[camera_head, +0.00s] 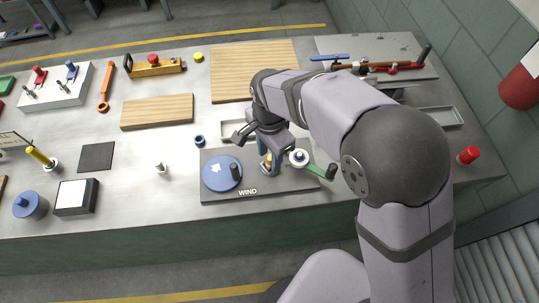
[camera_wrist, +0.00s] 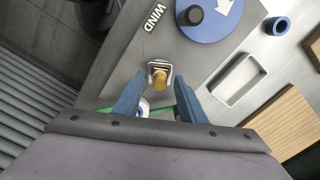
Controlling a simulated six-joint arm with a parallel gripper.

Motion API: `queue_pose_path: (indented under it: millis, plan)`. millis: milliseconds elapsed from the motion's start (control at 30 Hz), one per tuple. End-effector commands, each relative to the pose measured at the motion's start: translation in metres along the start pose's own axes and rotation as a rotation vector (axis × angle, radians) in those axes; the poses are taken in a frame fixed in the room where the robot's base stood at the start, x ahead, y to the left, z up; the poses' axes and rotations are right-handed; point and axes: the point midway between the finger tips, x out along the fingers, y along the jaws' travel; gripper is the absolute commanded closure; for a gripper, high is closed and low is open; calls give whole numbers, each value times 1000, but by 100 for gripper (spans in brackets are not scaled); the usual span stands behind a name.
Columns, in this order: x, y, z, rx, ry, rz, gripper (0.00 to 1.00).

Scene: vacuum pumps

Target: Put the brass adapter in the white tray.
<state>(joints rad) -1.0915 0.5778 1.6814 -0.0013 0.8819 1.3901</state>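The brass adapter (camera_wrist: 159,77) stands in a small metal holder on the dark board marked WIND; it also shows between my fingers in the head view (camera_head: 267,166). My gripper (camera_wrist: 158,86) is open, with one blue finger on each side of the adapter and visible gaps between. In the head view my gripper (camera_head: 268,153) points down over the board. A pale, empty tray (camera_wrist: 238,80) lies just beyond the board's edge. In the head view this tray (camera_head: 228,128) is partly hidden by my arm.
A blue ring (camera_head: 199,140) lies near the pale tray. Another shallow tray (camera_head: 443,116) is at the right. Wooden boards (camera_head: 157,111) lie behind.

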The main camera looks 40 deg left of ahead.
Motion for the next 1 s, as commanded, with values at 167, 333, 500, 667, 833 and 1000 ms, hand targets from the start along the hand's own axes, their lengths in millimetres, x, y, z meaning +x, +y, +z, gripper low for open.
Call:
queue_pose_path:
  millis: [167, 333, 500, 667, 833, 1000]
  plan:
    - [-21, -1, 0, 0, 1, -5, 63]
    - [-44, -1, 0, 0, 1, -4, 63]
    - [-60, -1, 0, 0, 0, -2, 63]
    - [-66, 0, 0, 0, 0, 0, 63]
    - [-66, 0, 0, 0, 0, 1, 63]
    - [-66, 0, 0, 0, 0, 1, 63]
